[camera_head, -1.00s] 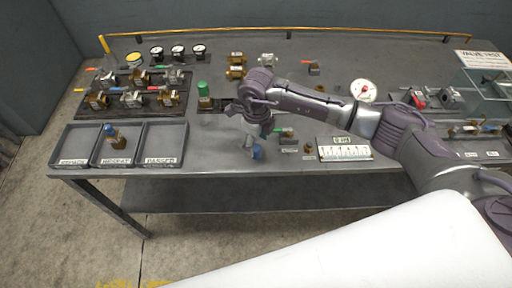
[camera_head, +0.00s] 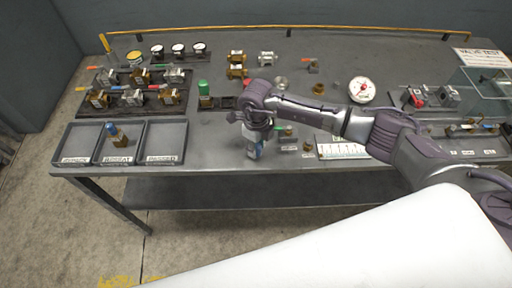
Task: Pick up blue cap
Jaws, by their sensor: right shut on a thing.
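The blue cap (camera_head: 259,150) shows as a small patch of blue at the fingertips of my right gripper (camera_head: 254,153), near the front edge of the grey table (camera_head: 210,158). My right gripper points down and is shut on the cap; its fingers hide most of it. I cannot tell whether the cap still touches the table. My left gripper is not in view.
Three grey trays stand at the front left; the middle tray (camera_head: 117,161) holds a brass valve with a blue top (camera_head: 115,134). Small fittings (camera_head: 287,132) and a white chart (camera_head: 342,151) lie right of my gripper. A green-topped part (camera_head: 204,91) stands behind left.

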